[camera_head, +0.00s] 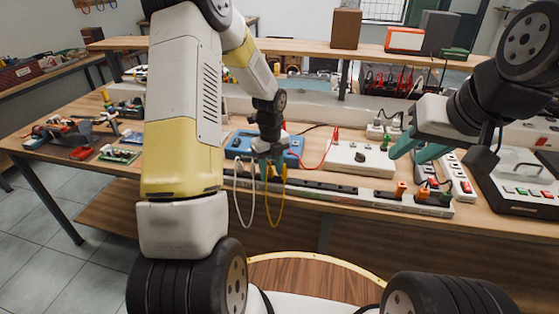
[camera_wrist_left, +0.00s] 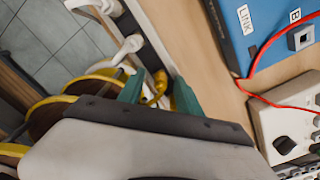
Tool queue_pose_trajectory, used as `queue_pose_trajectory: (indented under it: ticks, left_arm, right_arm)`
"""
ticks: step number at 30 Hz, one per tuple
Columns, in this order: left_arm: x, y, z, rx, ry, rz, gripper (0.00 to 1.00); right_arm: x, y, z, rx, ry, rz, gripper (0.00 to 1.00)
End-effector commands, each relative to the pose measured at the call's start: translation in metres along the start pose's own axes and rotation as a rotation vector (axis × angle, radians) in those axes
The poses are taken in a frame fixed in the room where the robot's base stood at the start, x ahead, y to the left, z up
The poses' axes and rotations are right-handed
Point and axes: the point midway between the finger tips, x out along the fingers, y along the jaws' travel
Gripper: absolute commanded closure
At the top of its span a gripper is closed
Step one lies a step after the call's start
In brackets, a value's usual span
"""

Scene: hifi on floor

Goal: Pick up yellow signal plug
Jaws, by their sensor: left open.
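The yellow signal plug (camera_wrist_left: 160,82) shows in the left wrist view, with its yellow cable looping down beyond the table edge. In the head view the yellow plug (camera_head: 284,172) is at the front strip, and its cable hangs below. My left gripper (camera_wrist_left: 158,97) is open, with its teal fingertips on either side of the yellow plug; I cannot tell whether they touch it. In the head view my left gripper (camera_head: 268,168) points down at the strip and partly hides the plugs. My right gripper (camera_head: 410,155) is open and empty above the right part of the bench.
A white plug (camera_wrist_left: 130,46) and cable sit beside the yellow one. A blue box (camera_head: 240,145) labelled LINK, with a red cable (camera_head: 328,148), stands just behind. A white panel (camera_head: 345,158) and power strips (camera_head: 460,185) are to the right. Tools and boards lie at left.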

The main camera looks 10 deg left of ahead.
Motion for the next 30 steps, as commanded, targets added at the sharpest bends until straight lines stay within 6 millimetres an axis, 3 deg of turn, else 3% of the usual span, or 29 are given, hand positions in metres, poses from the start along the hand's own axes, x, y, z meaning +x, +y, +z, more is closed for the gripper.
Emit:
queue_pose_trajectory:
  ticks: [1, 6, 8, 20, 29, 30]
  left_arm:
    - [0.000, 0.000, 0.000, 0.000, 0.000, 0.000, 0.59]
    - [0.000, 0.000, 0.000, 0.000, 0.000, 0.000, 0.92]
    - [0.000, 0.000, 0.000, 0.000, 0.000, 0.000, 1.00]
    - [-0.003, 0.000, 0.000, 0.000, 0.000, 0.000, 1.00]
    - [-0.040, -0.001, 0.001, -0.001, -0.004, -0.004, 1.00]
    - [-0.038, -0.004, -0.011, 0.005, 0.001, 0.000, 1.00]
  right_arm:
    - [0.000, 0.000, 0.000, 0.000, 0.000, 0.000, 0.64]
    - [0.000, 0.000, 0.000, 0.000, 0.000, 0.000, 0.64]
    - [0.000, 0.000, 0.000, 0.000, 0.000, 0.000, 0.64]
    - [0.000, 0.000, 0.000, 0.000, 0.000, 0.000, 0.64]
    - [0.000, 0.000, 0.000, 0.000, 0.000, 0.000, 0.64]
    - [0.000, 0.000, 0.000, 0.000, 0.000, 0.000, 0.64]
